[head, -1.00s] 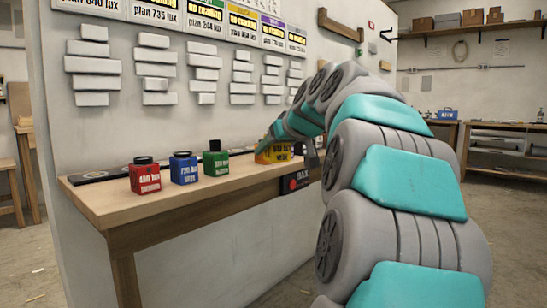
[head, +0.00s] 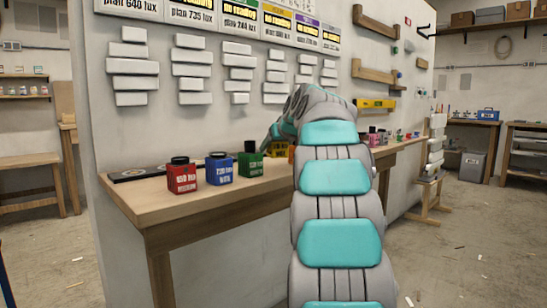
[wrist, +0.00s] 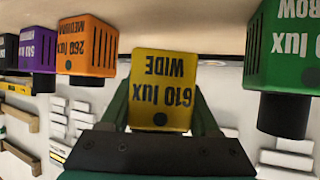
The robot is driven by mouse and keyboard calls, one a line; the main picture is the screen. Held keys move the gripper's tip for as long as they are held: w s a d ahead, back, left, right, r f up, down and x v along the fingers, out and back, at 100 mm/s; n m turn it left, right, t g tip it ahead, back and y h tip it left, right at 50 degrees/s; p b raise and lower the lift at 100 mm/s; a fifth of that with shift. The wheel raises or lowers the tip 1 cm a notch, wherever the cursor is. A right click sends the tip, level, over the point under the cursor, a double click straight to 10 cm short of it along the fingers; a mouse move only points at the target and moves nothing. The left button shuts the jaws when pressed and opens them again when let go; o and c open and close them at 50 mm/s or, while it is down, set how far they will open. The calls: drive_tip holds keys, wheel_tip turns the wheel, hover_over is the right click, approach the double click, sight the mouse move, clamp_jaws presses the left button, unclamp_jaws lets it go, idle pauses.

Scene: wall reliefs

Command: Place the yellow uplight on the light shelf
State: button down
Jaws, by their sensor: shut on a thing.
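My gripper (wrist: 160,92) is shut on the yellow uplight (wrist: 162,90), with one finger at each side. Its label reads "610 lux WIDE", upside down in the wrist view. In the head view only a bit of the yellow uplight (head: 277,148) shows at the bench, behind my arm. I cannot tell whether it touches the bench top. A dark strip with a round mark (head: 140,173) lies on the bench along the wall. I cannot tell whether this strip is the light shelf. My arm hides its middle stretch.
Red (head: 181,178), blue (head: 219,170) and green (head: 250,163) uplights stand on the wooden bench (head: 165,208), left of my gripper. An orange uplight (wrist: 86,45) and a purple one (wrist: 38,50) are on its other side. Wall blocks (head: 135,67) rise above.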

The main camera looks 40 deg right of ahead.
sight(273, 167)
drive_tip(key=shift+w+f, duration=0.1)
drive_tip(key=shift+w, duration=0.15)
drive_tip(key=shift+f+b, duration=0.35)
drive_tip(key=shift+f, duration=1.25)
drive_tip(key=shift+f, duration=0.2)
drive_tip(key=shift+c, duration=0.6)
unclamp_jaws()
drive_tip(key=shift+r, duration=0.1)
drive_tip(key=shift+s+r, duration=0.1)
drive_tip(key=shift+r, duration=0.05)
drive_tip(key=v, duration=1.1)
drive_tip(key=shift+s+a+r, duration=0.1)
drive_tip(key=shift+s, duration=0.3)
